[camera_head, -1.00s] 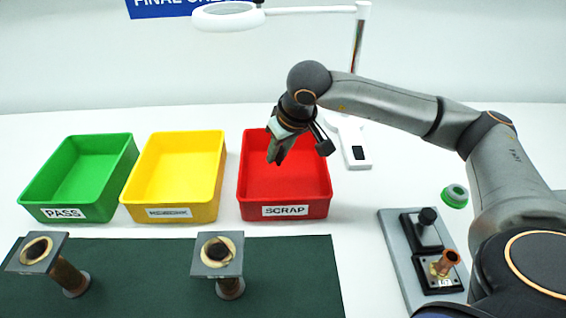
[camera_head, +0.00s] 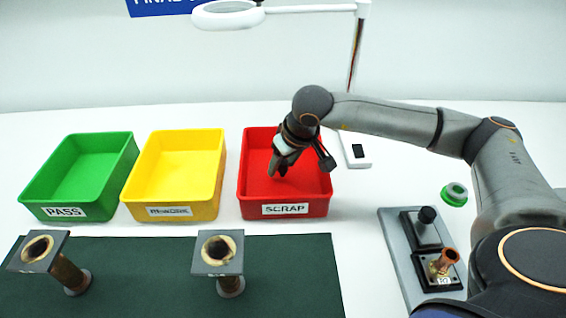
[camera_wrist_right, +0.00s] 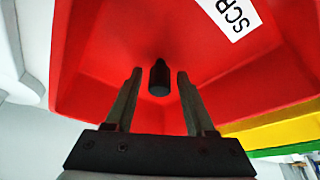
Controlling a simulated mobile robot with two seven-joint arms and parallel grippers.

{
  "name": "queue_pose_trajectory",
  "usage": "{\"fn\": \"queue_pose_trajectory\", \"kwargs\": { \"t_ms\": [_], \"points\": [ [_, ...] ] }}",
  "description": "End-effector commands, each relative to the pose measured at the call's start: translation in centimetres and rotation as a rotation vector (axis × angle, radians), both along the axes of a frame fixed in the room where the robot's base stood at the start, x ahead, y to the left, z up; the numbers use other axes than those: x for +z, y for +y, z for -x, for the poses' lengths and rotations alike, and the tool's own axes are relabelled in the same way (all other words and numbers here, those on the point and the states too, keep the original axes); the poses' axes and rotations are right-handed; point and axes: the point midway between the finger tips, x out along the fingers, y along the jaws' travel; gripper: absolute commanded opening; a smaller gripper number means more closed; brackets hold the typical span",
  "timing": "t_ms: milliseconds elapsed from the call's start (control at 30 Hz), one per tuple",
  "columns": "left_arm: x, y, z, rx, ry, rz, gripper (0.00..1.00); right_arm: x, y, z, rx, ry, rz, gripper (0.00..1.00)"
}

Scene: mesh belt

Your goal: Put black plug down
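My right gripper (camera_head: 284,168) is inside the red SCRAP bin (camera_head: 287,211), fingers pointing down. In the right wrist view the right gripper (camera_wrist_right: 159,82) is open. The black plug (camera_wrist_right: 159,78) shows between its fingertips, with a gap on either side, against the red bin floor (camera_wrist_right: 220,80). I cannot tell whether the plug rests on the floor or is just above it. The plug is not distinguishable in the head view. My left gripper is not in view.
A yellow bin (camera_head: 169,211) and a green PASS bin (camera_head: 50,212) stand left of the red one. Two flanged tubes (camera_head: 218,262) (camera_head: 38,252) stand on the dark green mat (camera_head: 290,280). A grey fixture board (camera_head: 392,240) is at right. The magnifier lamp (camera_head: 352,60) stands behind.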

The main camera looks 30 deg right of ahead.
Motion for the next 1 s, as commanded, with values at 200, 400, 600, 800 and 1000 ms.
{"fn": "queue_pose_trajectory", "kwargs": {
  "t_ms": [200,400,600,800,1000],
  "points": [
    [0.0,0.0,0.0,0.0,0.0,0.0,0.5,0.0,0.0,0.0,0.0,0.0,0.0,0.61],
    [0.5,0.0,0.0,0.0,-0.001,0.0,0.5,0.7,0.0,0.1,0.0,-0.002,0.0,0.61],
    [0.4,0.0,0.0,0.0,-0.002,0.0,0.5,4.2,-0.1,1.5,0.001,-0.005,0.001,0.61],
    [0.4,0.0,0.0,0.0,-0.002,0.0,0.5,8.2,-0.1,3.2,0.001,-0.005,0.0,0.61],
    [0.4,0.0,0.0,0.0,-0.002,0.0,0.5,10.7,-0.2,4.2,0.0,-0.003,-0.001,0.61]
  ]
}}
